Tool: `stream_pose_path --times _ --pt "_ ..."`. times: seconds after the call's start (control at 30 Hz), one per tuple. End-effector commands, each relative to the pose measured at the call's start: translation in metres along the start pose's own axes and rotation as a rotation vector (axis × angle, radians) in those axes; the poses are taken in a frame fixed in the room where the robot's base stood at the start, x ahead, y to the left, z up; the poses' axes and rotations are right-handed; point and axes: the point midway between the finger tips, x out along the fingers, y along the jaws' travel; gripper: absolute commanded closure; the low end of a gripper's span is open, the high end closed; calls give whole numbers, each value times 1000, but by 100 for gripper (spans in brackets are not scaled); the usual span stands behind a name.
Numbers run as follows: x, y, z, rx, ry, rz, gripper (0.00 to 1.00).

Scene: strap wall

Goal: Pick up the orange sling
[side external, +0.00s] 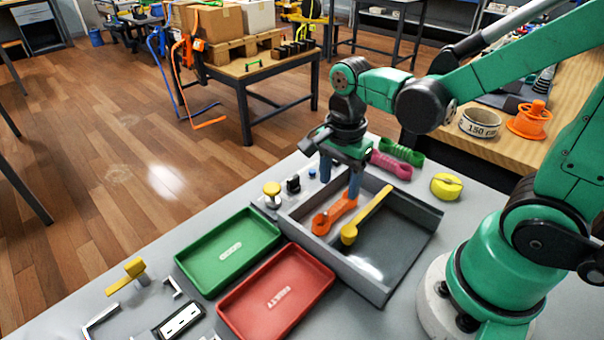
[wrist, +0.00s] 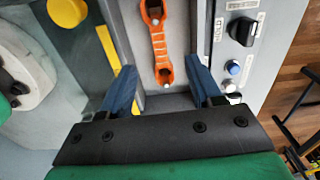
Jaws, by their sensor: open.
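The orange sling (side external: 333,215) lies in the grey tray (side external: 414,213), left of a yellow sling (side external: 368,213). In the wrist view the orange sling (wrist: 158,40) runs up and down, with a loop at each end, between and ahead of my two blue fingers. My gripper (side external: 340,178) is over the back of the tray, pointing down. It is open and empty, with its fingers wide apart in the wrist view (wrist: 166,85). One fingertip looks close to the orange sling in the side view; I cannot tell whether it touches.
Green (side external: 229,249) and red (side external: 277,293) trays stand left of the grey tray. A control panel with a black knob (wrist: 243,31) and buttons borders it. Green (side external: 402,151) and pink (side external: 391,165) slings and a yellow roll (side external: 446,186) lie behind and right.

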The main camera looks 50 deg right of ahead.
Motion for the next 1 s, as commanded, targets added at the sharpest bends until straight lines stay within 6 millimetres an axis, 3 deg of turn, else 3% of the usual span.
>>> stream_pose_path --times 0.6,1.0 --pt "51 -1 0 27 1 -2 42" --pt "56 0 0 27 1 -2 42"
